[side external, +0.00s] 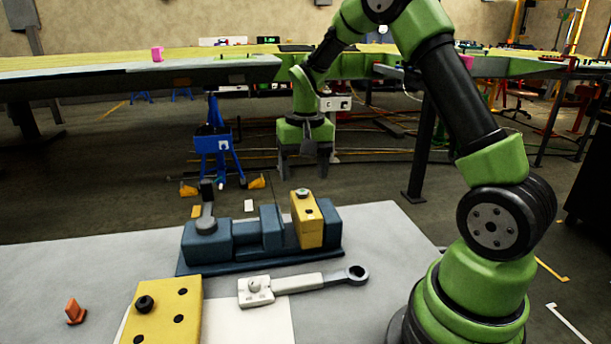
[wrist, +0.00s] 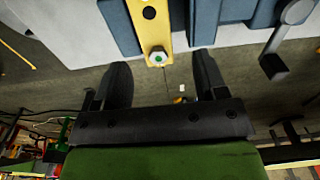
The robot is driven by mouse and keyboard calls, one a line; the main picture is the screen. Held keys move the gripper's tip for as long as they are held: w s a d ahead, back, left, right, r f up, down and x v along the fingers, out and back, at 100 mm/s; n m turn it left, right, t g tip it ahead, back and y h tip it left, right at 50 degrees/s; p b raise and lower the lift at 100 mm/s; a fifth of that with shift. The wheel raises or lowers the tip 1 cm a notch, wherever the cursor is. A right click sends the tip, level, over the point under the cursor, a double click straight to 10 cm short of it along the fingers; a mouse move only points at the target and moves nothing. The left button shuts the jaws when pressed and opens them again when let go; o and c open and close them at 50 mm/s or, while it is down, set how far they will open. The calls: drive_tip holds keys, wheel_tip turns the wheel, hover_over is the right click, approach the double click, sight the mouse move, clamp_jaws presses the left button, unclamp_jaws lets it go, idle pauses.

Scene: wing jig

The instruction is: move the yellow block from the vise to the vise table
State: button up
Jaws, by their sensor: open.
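The yellow block (side external: 307,222) stands upright in the blue-grey vise (side external: 262,238), between its jaws. A small round knob or bolt sits on its top. In the wrist view the yellow block (wrist: 150,27) shows at the top centre, with its bolt end lying between my fingers in the picture. My gripper (side external: 305,158) hangs above and beyond the vise in the side view, apart from the block. In the wrist view my gripper (wrist: 161,80) is open and empty. The grey vise table (side external: 385,235) carries the vise.
A yellow plate with holes (side external: 165,315) lies at the table's front left on a white sheet (side external: 250,325). A white-and-grey wrench-like tool (side external: 305,283) lies before the vise. A small orange piece (side external: 75,311) stands at the left. The vise handle (side external: 207,205) rises at the vise's left end.

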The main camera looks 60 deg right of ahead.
sight(304, 203)
drive_tip(key=f, duration=0.5)
drive_tip(key=d+f, duration=0.1)
drive_tip(key=f, duration=0.2)
drive_tip(key=shift+w+f, duration=0.1)
drive_tip(key=shift+f, duration=0.1)
drive_tip(key=c, duration=0.9)
drive_tip(key=shift+c, duration=0.2)
drive_tip(key=shift+w+r, duration=0.1)
drive_tip(key=shift+w+a+r, duration=0.25)
drive_tip(key=shift+w+a, duration=0.05)
drive_tip(key=shift+r, duration=3.05)
